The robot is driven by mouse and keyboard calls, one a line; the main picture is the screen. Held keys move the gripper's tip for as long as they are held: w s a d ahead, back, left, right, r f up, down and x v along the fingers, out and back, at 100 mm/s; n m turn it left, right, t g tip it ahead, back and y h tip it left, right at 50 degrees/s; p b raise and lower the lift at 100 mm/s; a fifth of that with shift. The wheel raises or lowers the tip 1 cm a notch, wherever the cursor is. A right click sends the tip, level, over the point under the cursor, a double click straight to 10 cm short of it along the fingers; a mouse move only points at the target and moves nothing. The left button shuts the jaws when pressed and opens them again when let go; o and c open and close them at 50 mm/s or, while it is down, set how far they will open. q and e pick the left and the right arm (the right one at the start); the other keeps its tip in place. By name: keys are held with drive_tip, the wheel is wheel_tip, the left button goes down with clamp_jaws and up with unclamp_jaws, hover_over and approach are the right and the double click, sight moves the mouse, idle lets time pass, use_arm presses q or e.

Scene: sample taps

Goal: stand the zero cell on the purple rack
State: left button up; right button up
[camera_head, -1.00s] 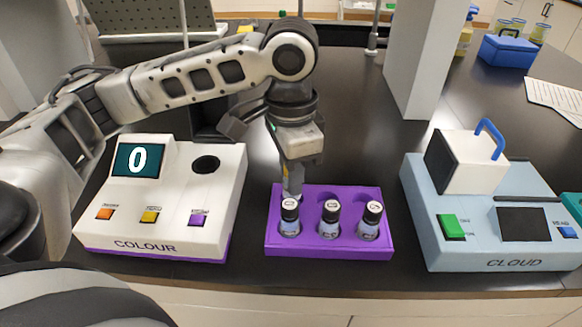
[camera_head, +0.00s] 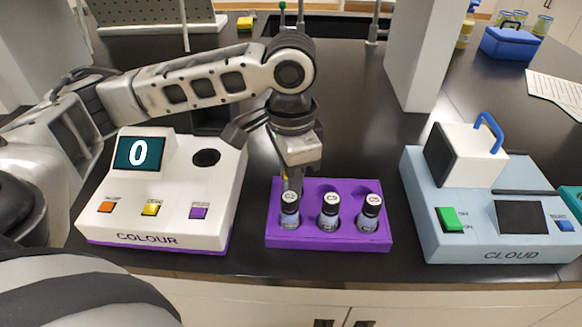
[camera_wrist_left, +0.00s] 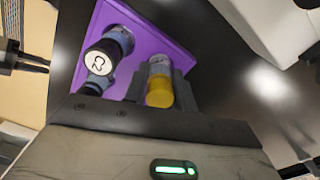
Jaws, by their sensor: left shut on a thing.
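The purple rack (camera_head: 350,243) lies on the dark bench in the middle of the head view. Its front row holds several labelled cells, with the C2 cell (camera_head: 289,212) at the left. My left gripper (camera_head: 292,180) points down over the rack's back left, just behind C2. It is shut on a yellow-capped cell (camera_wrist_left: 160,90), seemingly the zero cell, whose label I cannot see. In the wrist view this cell is beside the C2 cell (camera_wrist_left: 102,58), over the rack (camera_wrist_left: 115,15). Its lower end is hidden, so I cannot tell whether it is seated.
The white COLOUR instrument (camera_head: 120,215), its screen reading 0, stands left of the rack with a dark round well (camera_head: 206,158). The pale blue CLOUD instrument (camera_head: 440,245) stands at right. A grey post (camera_head: 415,60) rises behind. Bench between rack and CLOUD is clear.

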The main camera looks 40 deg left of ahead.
use_arm(q)
drive_tip(key=shift+f, duration=0.15)
drive_tip(key=o, duration=1.5)
drive_tip(key=shift+o, duration=0.2)
